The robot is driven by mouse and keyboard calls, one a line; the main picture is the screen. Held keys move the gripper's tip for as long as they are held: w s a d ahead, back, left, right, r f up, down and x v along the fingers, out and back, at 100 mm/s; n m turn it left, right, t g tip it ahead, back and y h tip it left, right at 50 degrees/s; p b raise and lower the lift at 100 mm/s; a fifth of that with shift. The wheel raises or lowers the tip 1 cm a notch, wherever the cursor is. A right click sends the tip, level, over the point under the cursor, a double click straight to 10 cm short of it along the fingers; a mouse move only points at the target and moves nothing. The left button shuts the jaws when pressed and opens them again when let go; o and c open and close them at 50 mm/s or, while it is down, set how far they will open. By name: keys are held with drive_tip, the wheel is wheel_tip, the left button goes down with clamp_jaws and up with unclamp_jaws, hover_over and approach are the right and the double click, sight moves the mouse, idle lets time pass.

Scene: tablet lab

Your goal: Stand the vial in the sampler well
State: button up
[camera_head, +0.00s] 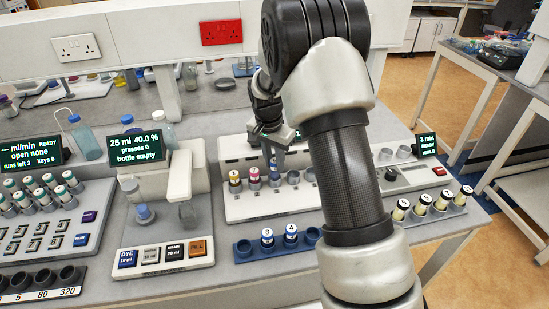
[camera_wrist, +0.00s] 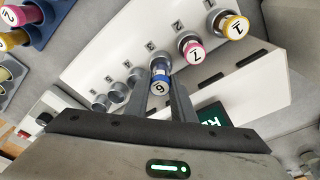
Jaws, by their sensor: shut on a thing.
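A vial with a blue band and white numbered cap (camera_wrist: 162,80) is between the fingers of my gripper (camera_wrist: 168,98), which is shut on it. It is upright at the third well of the white sampler (camera_wrist: 105,62), beside a pink-banded vial. I cannot tell how deep it sits in the well. In the head view, my gripper (camera_head: 274,160) points down at the sampler (camera_head: 265,207) with the blue vial (camera_head: 275,172) at its tips. The pink vial (camera_head: 254,176) and yellow vial (camera_head: 235,180) stand in the first two wells; wells to the right (camera_head: 293,178) are empty.
A blue rack (camera_head: 270,252) with two blue vials stands in front of the sampler. A rack with several pale-yellow vials (camera_head: 422,204) is at the right. A filling station (camera_head: 165,250) and keypad unit (camera_head: 50,235) are at the left. My arm hides part of the bench.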

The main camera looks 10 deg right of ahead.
drive_tip(key=shift+f, duration=0.8)
drive_tip(key=shift+f+b, duration=0.65)
drive_tip(key=shift+b, duration=0.05)
drive_tip(key=o, duration=1.1)
drive_tip(key=shift+r, duration=0.1)
wheel_tip(320, 180, up, 17)
drive_tip(key=s+a, duration=0.1)
drive_tip(key=a, duration=0.1)
drive_tip(key=shift+s, duration=0.4)
drive_tip(key=shift+r, duration=0.1)
